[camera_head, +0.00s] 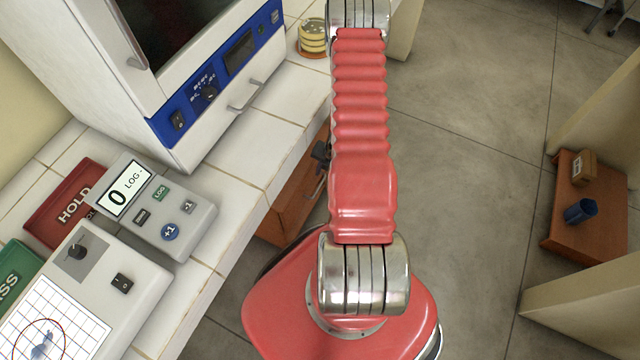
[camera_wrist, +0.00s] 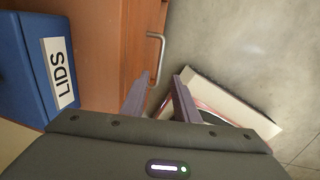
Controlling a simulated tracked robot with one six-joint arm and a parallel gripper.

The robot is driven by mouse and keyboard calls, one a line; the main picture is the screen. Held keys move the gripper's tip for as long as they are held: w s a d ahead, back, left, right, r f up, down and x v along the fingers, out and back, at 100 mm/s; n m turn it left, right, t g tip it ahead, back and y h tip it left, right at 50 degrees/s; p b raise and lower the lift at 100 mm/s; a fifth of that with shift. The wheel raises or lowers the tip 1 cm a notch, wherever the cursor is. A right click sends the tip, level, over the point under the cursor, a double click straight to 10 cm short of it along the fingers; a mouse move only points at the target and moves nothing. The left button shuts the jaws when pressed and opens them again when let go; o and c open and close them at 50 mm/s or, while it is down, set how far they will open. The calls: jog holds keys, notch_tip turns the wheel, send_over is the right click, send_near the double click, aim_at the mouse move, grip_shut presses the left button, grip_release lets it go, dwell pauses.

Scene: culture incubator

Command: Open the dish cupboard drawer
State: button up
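An orange-brown wooden unit (camera_head: 292,205) shows under the white counter in the head view, partly hidden by my arm. I take it for the dish cupboard. In the wrist view, its wood (camera_wrist: 103,45) fills the upper left, and a silver bar handle (camera_wrist: 160,50) stands out from its right-hand face. My gripper (camera_wrist: 163,76) is open, with its two fingers apart. The handle's lower end is beside the left fingertip; I cannot tell whether they touch. Nothing is clearly held. In the head view my gripper is mostly hidden behind the arm.
A blue box labelled LIDS (camera_wrist: 30,70) is beside the wood. An incubator (camera_head: 215,100) and a LOG counter device (camera_head: 155,205) stand on the tiled counter (camera_head: 275,120). A wooden shelf (camera_head: 590,225) with a blue cup (camera_head: 580,211) is at right. The floor between is clear.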

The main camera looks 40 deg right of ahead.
aim_at(320, 186)
jog(key=shift+w+a+f, duration=0.1)
jog(key=shift+w+f, duration=0.15)
jog(key=shift+f, duration=1.3)
jog(key=shift+w+a+f, duration=0.1)
jog(key=shift+w+f, duration=0.2)
jog(key=shift+f, duration=1.2)
jog(key=shift+w+a+f, duration=0.1)
jog(key=shift+w+f, duration=0.15)
jog(key=shift+f, duration=1.3)
jog(key=shift+c, duration=0.3)
grip_shut()
